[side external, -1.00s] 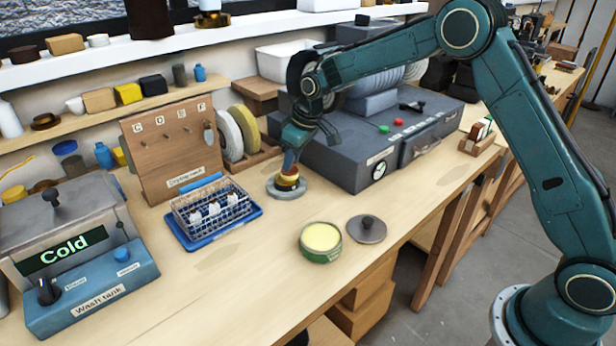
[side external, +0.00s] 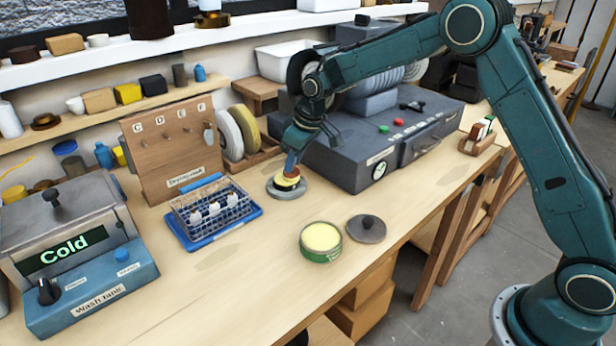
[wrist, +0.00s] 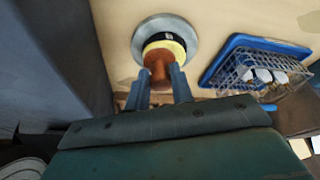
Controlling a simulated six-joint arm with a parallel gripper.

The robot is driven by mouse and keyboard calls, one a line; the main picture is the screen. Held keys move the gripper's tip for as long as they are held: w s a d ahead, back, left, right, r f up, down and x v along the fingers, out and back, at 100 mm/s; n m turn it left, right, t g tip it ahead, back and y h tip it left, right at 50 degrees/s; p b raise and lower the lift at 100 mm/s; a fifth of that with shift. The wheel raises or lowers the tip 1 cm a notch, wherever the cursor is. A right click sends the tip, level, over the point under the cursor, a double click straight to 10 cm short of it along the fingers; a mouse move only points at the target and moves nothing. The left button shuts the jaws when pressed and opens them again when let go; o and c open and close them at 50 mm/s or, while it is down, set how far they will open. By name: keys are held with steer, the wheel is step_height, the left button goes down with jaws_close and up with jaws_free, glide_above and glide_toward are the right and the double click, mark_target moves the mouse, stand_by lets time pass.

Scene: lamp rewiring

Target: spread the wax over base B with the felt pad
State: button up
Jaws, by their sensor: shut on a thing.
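My gripper (side external: 291,168) is shut on the brown handle of the felt pad, low over the bench; the handle (wrist: 157,69) shows between the fingers in the wrist view. Beneath it are a pale yellow round part (wrist: 178,48) and a black band, on a grey round plate (wrist: 141,38). The plate also shows in the side external view (side external: 287,193). An open green tin of pale yellow wax (side external: 321,238) stands nearer the bench's front edge.
The tin's grey lid (side external: 366,229) lies to its right. A blue tray (side external: 216,230) with a wire basket is left of the plate. A grey machine (side external: 372,150) stands close behind. A wash tank reading Cold (side external: 70,255) is at far left.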

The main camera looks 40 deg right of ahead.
steer(key=shift+w+d+f, duration=0.1)
steer(key=shift+w, duration=0.25)
steer(key=shift+w+a, duration=0.25)
steer(key=shift+w, duration=0.3)
steer(key=shift+w+a, duration=0.1)
steer(key=shift+a, duration=0.8)
steer(key=shift+s+a, duration=0.2)
steer(key=shift+s, duration=0.5)
step_height(320, 180, up, 8)
steer(key=shift+r, duration=0.2)
steer(key=s+r, duration=0.4)
steer(key=s, duration=0.2)
steer(key=shift+r, duration=0.4)
